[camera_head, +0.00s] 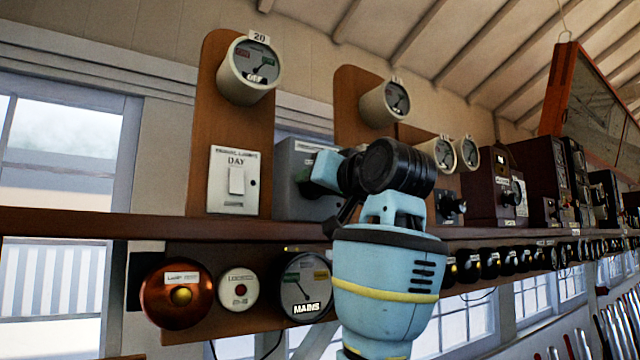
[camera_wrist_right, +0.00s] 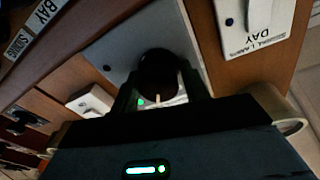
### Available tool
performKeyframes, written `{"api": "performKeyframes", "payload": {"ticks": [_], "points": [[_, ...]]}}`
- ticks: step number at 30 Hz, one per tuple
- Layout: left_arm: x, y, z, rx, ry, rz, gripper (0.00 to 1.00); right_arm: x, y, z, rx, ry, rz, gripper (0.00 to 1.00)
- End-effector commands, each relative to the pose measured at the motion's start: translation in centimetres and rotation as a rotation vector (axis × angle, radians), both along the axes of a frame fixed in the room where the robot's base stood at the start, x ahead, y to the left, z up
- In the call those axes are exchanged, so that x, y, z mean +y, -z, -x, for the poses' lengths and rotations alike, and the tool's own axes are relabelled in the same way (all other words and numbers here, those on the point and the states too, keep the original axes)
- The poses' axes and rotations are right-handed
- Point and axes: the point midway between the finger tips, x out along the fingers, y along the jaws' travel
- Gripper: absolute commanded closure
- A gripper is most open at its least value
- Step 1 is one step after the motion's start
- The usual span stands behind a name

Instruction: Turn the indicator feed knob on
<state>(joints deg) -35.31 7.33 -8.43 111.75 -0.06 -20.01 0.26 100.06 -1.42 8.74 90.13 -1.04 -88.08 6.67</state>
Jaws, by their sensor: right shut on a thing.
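A dark round knob (camera_wrist_right: 158,72) sits on a grey box, which shows in the head view (camera_head: 290,205) and the right wrist view (camera_wrist_right: 112,48). My right gripper (camera_wrist_right: 158,92) is shut on the knob, one dark finger on each side. Below the knob in the wrist view are a pale plate, a short light pointer mark and a green spot (camera_wrist_right: 141,101). No lettering on the box can be read. In the head view my right wrist hides much of the box and the knob. My left gripper is not in view.
A white switch marked DAY (camera_head: 235,180) is on the wooden board left of the box. A round gauge marked OFF (camera_head: 248,70) hangs above it. A shelf (camera_head: 110,224) runs below, with a MAINS dial (camera_head: 305,285) and a copper bell-like dome (camera_head: 176,292) under it. More instruments stand right.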

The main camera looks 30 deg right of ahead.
Motion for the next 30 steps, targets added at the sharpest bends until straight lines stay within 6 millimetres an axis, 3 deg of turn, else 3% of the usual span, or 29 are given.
{"api": "performKeyframes", "payload": {"ticks": [10,18,19,30], "points": [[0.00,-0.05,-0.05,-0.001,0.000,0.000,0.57,-0.15,-0.43,0.22,0.011,0.003,-0.301,0.77],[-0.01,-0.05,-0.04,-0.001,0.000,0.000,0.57,-0.26,-0.37,0.19,0.015,0.005,-0.347,0.77],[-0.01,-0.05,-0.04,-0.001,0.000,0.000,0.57,-0.25,-0.37,0.18,0.015,0.005,-0.346,0.53],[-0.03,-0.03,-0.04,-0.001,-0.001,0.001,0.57,0.00,-0.24,0.09,0.019,0.000,-0.342,0.05]]}}
